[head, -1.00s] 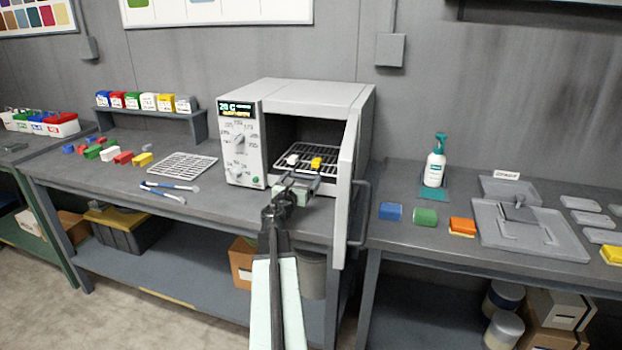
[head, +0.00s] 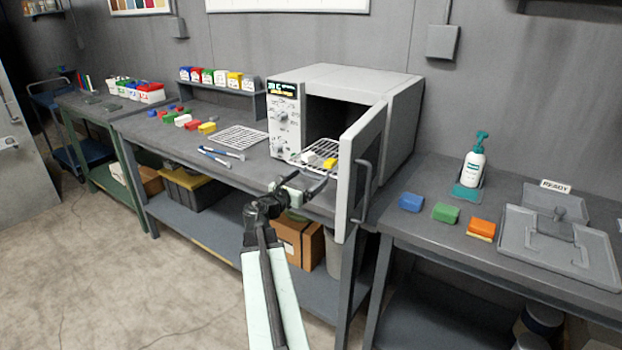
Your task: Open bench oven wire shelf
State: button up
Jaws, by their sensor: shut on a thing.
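The bench oven (head: 350,78) stands on the bench with its door (head: 360,170) swung open to the right. Its wire shelf (head: 322,147) sticks out through the front opening and carries a white piece (head: 309,158) and a yellow piece (head: 329,163). My gripper (head: 303,183) is at the front edge of the shelf, left of the door, and shut on it. The exact contact at the fingertips is small and partly hidden by the gripper. The back of the shelf is hidden inside the dark oven.
A loose wire rack (head: 240,138) and two blue-handled tools (head: 222,155) lie left of the oven. The open door and its handle (head: 364,190) stand close to my gripper's right. Coloured blocks (head: 445,212) lie on the right bench. The floor at left is clear.

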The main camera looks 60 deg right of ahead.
jog(key=o, duration=1.6)
jog(key=shift+o, duration=0.9)
jog(key=shift+s, duration=0.1)
